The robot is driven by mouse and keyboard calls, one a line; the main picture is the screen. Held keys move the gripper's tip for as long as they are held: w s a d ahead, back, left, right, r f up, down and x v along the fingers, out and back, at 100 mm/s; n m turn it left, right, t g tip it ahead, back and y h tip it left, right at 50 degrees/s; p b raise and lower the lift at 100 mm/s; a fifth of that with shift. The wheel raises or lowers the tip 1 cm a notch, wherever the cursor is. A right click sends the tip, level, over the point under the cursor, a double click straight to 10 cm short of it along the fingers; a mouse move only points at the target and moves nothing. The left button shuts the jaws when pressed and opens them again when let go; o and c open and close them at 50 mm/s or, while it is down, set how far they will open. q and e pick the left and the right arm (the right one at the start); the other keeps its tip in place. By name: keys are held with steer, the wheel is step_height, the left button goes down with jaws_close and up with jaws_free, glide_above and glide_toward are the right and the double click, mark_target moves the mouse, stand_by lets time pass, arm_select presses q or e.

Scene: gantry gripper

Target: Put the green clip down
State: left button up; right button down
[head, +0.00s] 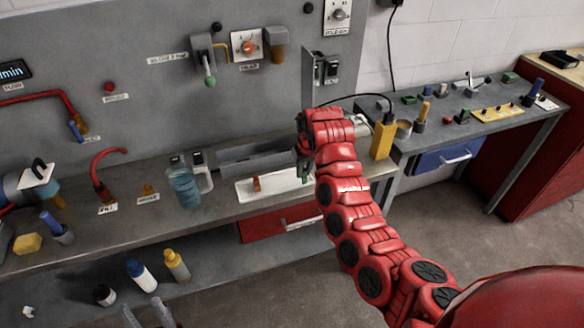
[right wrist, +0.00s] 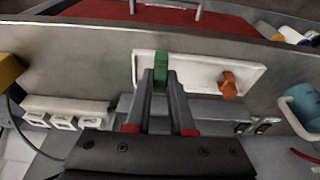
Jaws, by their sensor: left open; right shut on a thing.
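The green clip (right wrist: 161,66) stands between the fingertips of my right gripper (right wrist: 160,82), which is shut on it. In the right wrist view the clip shows against the left part of a white tray (right wrist: 198,63); I cannot tell if it touches the tray. In the head view my right gripper (head: 303,155) is over the right end of the tray (head: 280,187), and little of the clip can be made out. An orange-red clip (head: 257,184) is on the tray, apart from the green one. My left gripper (head: 146,314) is open and empty at the bottom edge.
A grey trough (head: 255,157) lies behind the tray. A blue bottle (head: 184,186) stands left of it. A yellow block (head: 382,139) with a cable stands to the right. The tray's middle is bare. A red drawer (head: 275,226) is below the bench edge.

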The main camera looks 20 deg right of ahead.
steer(key=w, duration=0.1)
steer(key=w+a+p, duration=0.1)
steer(key=w, duration=0.1)
steer(key=shift+w+a+f, duration=0.15)
steer(key=shift+w+f, duration=0.25)
steer(key=shift+w, duration=0.15)
steer(key=shift+w+a+r+p, duration=0.15)
steer(key=shift+w+a+p, duration=0.2)
steer(key=shift+w, duration=0.2)
steer(key=shift+w+f+p, duration=0.1)
steer(key=shift+f+p, duration=0.2)
steer(key=shift+p, duration=0.05)
step_height(320, 180, down, 3)
steer(key=shift+d, duration=0.1)
